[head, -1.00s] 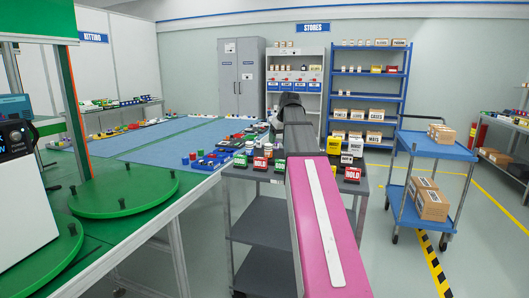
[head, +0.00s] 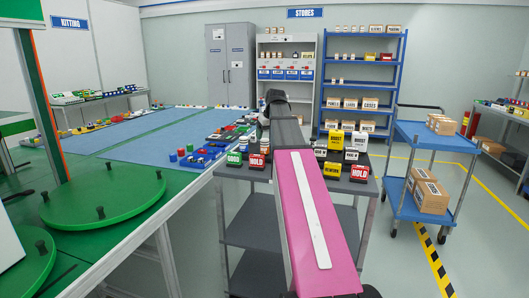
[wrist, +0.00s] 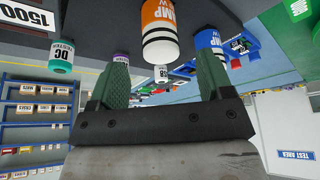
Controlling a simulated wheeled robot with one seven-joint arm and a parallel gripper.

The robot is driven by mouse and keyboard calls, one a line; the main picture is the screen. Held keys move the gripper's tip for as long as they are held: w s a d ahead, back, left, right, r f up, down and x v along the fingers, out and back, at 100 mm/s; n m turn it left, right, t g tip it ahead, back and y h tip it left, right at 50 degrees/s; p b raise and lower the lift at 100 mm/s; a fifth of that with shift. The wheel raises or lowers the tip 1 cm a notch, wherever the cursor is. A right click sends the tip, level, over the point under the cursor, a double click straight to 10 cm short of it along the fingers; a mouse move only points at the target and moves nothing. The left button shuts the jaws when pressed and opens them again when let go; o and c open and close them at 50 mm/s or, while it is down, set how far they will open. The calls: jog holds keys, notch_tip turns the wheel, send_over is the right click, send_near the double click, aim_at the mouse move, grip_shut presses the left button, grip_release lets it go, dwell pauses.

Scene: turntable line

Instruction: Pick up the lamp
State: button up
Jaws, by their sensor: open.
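In the wrist view, which looks upside down, an orange cylinder (wrist: 160,32) with a white band and lettering ending in "AMP" hangs at the top centre. A blue cylinder (wrist: 210,42) with similar lettering is to its right. My gripper (wrist: 162,65) is open, its two green fingers apart and empty. The orange cylinder lies beyond the fingers, roughly in line with the gap, and appears apart from them. In the head view my gripper (head: 275,97) shows only as a dark shape at the far end of my arm; its fingers and the lamp cannot be made out.
A grey cart (head: 250,220) carries several labelled blocks, among them a red HOLD sign (head: 257,162). A green worktable with a turntable (head: 100,195) stands left. A blue trolley (head: 440,137) with boxes stands right. In the wrist view, a teal-labelled cylinder (wrist: 62,56) is at left.

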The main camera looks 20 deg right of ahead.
aim_at(265, 139)
jog(key=shift+w+x, duration=0.15)
jog(key=shift+x, duration=1.4)
jog(key=shift+w+x, duration=0.15)
jog(key=shift+x, duration=1.35)
jog(key=shift+a+r, duration=0.1)
jog(key=c, duration=1.1)
